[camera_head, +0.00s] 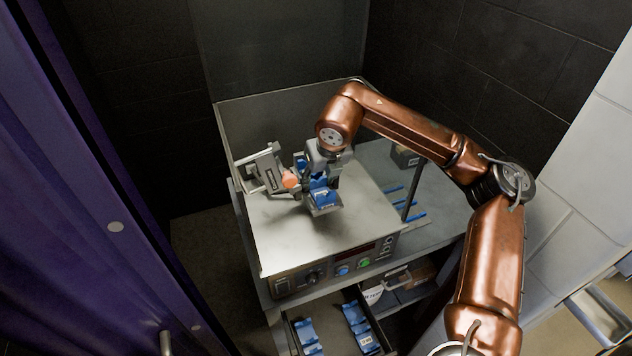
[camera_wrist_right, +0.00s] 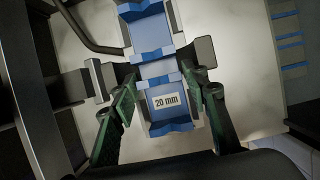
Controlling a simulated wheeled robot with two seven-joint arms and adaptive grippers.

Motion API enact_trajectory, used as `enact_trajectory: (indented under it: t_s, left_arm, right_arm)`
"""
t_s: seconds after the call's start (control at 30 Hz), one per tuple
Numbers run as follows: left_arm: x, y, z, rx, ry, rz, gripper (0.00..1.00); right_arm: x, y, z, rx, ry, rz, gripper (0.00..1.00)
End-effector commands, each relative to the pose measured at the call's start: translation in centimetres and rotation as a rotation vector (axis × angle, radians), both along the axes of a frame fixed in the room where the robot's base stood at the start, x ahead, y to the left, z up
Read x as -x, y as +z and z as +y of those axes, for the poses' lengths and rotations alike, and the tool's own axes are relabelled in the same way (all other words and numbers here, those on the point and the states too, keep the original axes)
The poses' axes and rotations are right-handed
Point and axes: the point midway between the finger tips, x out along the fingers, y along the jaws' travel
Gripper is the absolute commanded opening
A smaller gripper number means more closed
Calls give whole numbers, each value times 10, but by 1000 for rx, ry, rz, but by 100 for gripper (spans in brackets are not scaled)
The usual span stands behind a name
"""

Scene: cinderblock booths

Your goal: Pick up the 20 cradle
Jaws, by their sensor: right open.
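The 20 cradle is a blue block with a white "20 mm" label, in the right wrist view (camera_wrist_right: 165,122). In the head view the blue cradle (camera_head: 323,198) sits on a grey holder over the steel top of a machine. My right gripper (camera_head: 318,180) is low over it. In the wrist view my right gripper (camera_wrist_right: 160,82) is open, with one green-padded finger on each side of the blue piece. I cannot tell whether the pads touch it. My left gripper is not in view.
The machine (camera_head: 310,235) has buttons and a display on its front. A clamp-like fixture with an orange part (camera_head: 290,178) stands left of my right gripper. Below, an open drawer (camera_head: 330,322) holds more blue cradles. Several blue strips (camera_head: 407,203) lie to the right.

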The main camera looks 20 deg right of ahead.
Motion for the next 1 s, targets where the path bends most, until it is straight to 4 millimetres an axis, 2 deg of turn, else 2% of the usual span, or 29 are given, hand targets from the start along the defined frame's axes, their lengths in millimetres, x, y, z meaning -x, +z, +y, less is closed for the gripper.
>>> enact_trajectory:
  t_s: [0.2, 0.8, 1.0]
  left_arm:
    - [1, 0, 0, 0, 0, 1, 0]
    - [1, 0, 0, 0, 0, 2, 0]
    - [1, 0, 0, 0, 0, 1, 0]
  right_arm:
    - [-1, -1, 0, 0, 0, -1, 42]
    - [-1, -1, 0, 0, 0, -1, 1]
    - [-1, 0, 0, -1, 0, -3, 1]
